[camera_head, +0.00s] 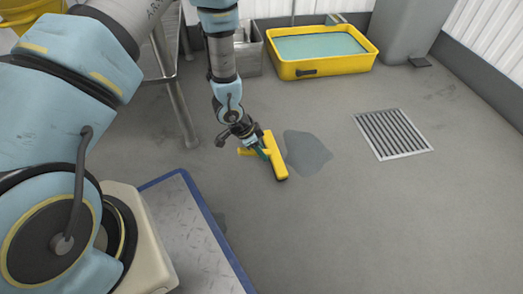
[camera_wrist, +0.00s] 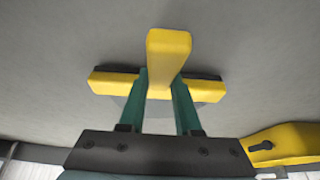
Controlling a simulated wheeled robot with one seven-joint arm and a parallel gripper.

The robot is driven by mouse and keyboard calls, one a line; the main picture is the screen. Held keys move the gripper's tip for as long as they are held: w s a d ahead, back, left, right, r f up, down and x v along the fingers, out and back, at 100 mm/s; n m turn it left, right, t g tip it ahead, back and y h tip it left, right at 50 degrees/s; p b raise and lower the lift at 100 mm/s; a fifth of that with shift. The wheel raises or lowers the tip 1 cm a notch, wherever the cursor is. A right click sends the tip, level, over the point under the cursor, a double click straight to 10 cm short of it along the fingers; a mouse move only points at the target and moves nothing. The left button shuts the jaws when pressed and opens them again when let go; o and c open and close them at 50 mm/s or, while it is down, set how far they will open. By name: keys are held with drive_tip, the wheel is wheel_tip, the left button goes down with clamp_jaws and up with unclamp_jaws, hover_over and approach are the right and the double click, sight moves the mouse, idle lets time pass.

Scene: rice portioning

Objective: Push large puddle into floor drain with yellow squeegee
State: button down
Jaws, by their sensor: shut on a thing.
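The yellow squeegee (camera_head: 275,157) is at the floor in the middle of the head view, its head just left of the large puddle (camera_head: 308,152). The puddle is a dark grey wet patch; the squeegee may hide its left edge. The floor drain (camera_head: 393,134), a square metal grate, lies to the right of the puddle with dry floor between. My gripper (camera_head: 261,150) is shut on the squeegee. In the wrist view its green fingers (camera_wrist: 160,95) sit on either side of the yellow handle (camera_wrist: 168,50), with the squeegee head (camera_wrist: 113,84) crossing behind.
A yellow tub (camera_head: 315,68) of pale green water stands at the back, beside a grey bin (camera_head: 402,30). The floor around the drain is clear.

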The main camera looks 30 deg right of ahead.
sight(276, 151)
drive_tip(key=shift+f, duration=0.3)
idle(0.4)
drive_tip(key=shift+d, duration=0.1)
drive_tip(key=shift+s+d+r+p, duration=0.1)
drive_tip(key=shift+s+d+p, duration=0.2)
drive_tip(key=shift+d, duration=0.55)
drive_tip(key=shift+s+d+p, duration=0.15)
drive_tip(key=shift+s+d, duration=0.1)
drive_tip(key=shift+d, duration=0.55)
drive_tip(key=shift+s+d, duration=0.1)
drive_tip(key=shift+d, duration=0.15)
drive_tip(key=shift+d, duration=0.1)
drive_tip(key=shift+s+d+p, duration=0.15)
drive_tip(key=shift+s+d, duration=0.15)
drive_tip(key=shift+d, duration=0.55)
drive_tip(key=shift+s+d+p, duration=0.15)
drive_tip(key=shift+s+d, duration=0.15)
drive_tip(key=shift+d, duration=0.5)
drive_tip(key=shift+d, duration=0.2)
drive_tip(key=shift+s+d, duration=0.3)
drive_tip(key=shift+d, duration=0.55)
drive_tip(key=shift+s+d, duration=0.3)
drive_tip(key=shift+d, duration=0.55)
drive_tip(key=shift+d, duration=0.15)
